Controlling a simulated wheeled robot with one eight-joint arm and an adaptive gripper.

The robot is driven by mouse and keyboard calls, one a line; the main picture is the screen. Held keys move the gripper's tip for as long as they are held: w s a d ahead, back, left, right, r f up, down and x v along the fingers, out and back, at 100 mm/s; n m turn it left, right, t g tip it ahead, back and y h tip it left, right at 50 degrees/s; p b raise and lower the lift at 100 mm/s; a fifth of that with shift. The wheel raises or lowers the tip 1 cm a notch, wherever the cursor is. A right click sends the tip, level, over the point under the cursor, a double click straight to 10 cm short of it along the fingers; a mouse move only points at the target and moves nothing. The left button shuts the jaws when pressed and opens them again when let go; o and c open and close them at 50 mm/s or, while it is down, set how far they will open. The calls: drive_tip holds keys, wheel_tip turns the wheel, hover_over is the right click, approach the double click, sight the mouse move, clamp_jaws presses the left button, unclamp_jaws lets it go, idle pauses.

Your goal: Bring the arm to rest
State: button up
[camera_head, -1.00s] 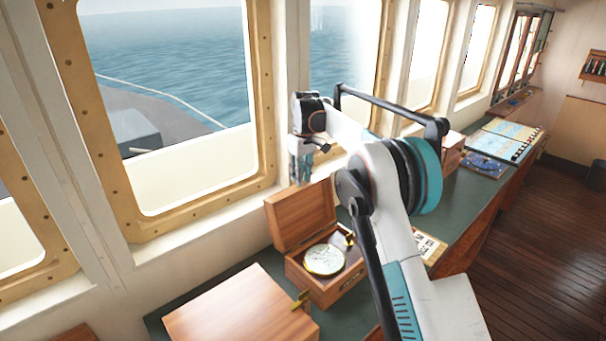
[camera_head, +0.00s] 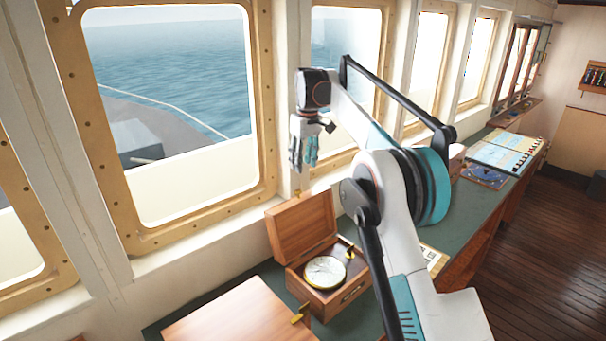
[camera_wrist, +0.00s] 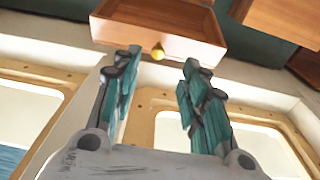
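My arm reaches up over the green counter in the head view. My gripper (camera_head: 304,158) hangs at its end, in front of the window frames and above the open wooden box. In the wrist view my gripper (camera_wrist: 157,75) has its two teal-padded fingers spread wide apart. Nothing is between them. The open box lid with a brass knob shows beyond the fingertips in the wrist view.
The open wooden box (camera_head: 352,290) holds a round white-faced brass instrument (camera_head: 325,271). A closed wooden box (camera_head: 230,318) stands at the near left. The green counter (camera_head: 452,232) runs along the windows, with charts (camera_head: 502,157) at the far end.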

drive_tip(key=shift+r, duration=0.95)
drive_tip(key=shift+s, duration=0.1)
drive_tip(key=s+d+m+t+b, duration=0.2)
drive_tip(key=s+d+b, duration=0.25)
drive_tip(key=s, duration=0.75)
drive_tip(key=s+d+m+t+b, duration=0.15)
drive_tip(key=s+d+b, duration=0.35)
drive_tip(key=s, duration=0.7)
drive_tip(key=s+d+f+m+t+b, duration=0.1)
drive_tip(key=s+f+b, duration=0.3)
drive_tip(key=s+f, duration=0.7)
drive_tip(key=s+d+f+m+t+b, duration=0.1)
drive_tip(key=s+f+b, duration=0.3)
drive_tip(key=s+f, duration=0.7)
drive_tip(key=s+m+t, duration=0.1)
drive_tip(key=s, duration=0.3)
drive_tip(key=shift+d+f+m+h+b, duration=0.25)
drive_tip(key=shift+d+m+h+b, duration=0.05)
drive_tip(key=shift+m+b, duration=0.1)
